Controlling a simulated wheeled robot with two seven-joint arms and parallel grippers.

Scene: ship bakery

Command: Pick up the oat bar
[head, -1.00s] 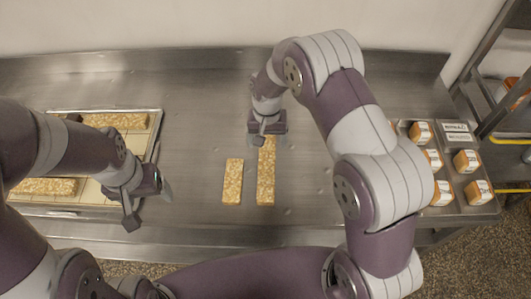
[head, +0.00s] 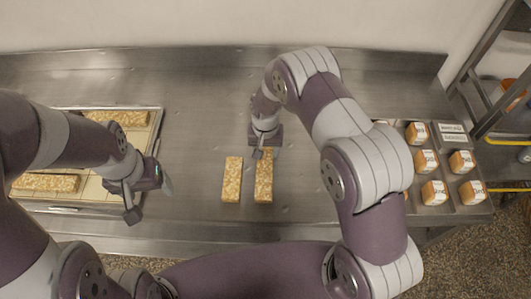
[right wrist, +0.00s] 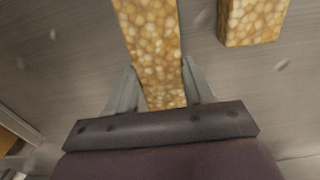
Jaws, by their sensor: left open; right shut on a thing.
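Two oat bars lie side by side on the steel table. The right-hand oat bar (head: 264,183) has its far end at my right gripper (head: 262,151). In the right wrist view that bar (right wrist: 154,45) runs between the two fingers (right wrist: 160,92), and the gripper is shut on it. I cannot tell whether the bar is clear of the table. The other oat bar (head: 232,180) lies apart to the left, and its end shows in the right wrist view (right wrist: 252,20). My left gripper (head: 150,199) is open and empty near the left tray's right edge.
A tray (head: 159,125) at the left holds further oat bars (head: 46,183), partly hidden by my left arm. At the right, several labelled orange-and-white blocks (head: 426,161) stand in a tray beside small cards (head: 452,133). A rack stands at the far right. The table's back is clear.

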